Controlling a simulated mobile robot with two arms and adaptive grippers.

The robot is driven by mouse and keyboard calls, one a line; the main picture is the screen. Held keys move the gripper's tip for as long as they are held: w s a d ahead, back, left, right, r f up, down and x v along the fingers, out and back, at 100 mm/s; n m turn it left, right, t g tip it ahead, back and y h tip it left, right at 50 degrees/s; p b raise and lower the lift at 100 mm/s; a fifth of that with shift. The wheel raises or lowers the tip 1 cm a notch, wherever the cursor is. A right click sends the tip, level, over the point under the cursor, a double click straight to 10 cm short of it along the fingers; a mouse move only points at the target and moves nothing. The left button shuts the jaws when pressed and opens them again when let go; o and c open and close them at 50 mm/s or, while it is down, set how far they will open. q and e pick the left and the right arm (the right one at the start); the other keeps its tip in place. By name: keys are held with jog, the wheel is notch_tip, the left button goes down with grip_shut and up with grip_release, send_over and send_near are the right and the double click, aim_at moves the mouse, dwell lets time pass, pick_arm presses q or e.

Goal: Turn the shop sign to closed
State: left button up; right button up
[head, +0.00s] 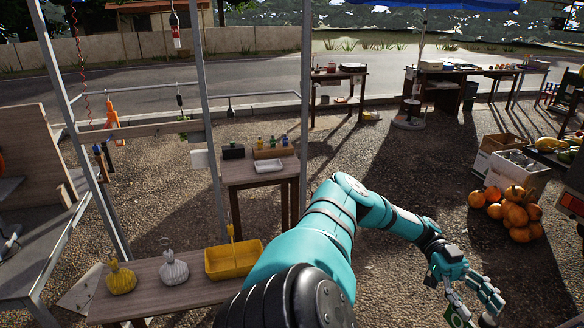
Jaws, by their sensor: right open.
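I cannot make out a shop sign with open or closed lettering in the head view. My right arm reaches from the bottom middle toward the lower right. My right gripper (474,306) is open, with its fingers spread and nothing seen between them. It is over the gravel, left of and nearer than the pile of pumpkins (513,212). Its fingertips are close to the bottom edge of the picture. My left gripper is not in view.
A wooden bench (190,293) at lower left holds a yellow basket (233,260) and two bagged items. A small table (232,172) stands behind it, near metal posts (207,110). Boxes (497,158) stand behind the pumpkins. Open gravel lies in the middle.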

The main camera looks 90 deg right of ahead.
jog(key=shift+w+d, duration=0.2)
jog(key=shift+d, duration=0.75)
jog(key=shift+w+d, duration=0.2)
jog(key=shift+d, duration=0.7)
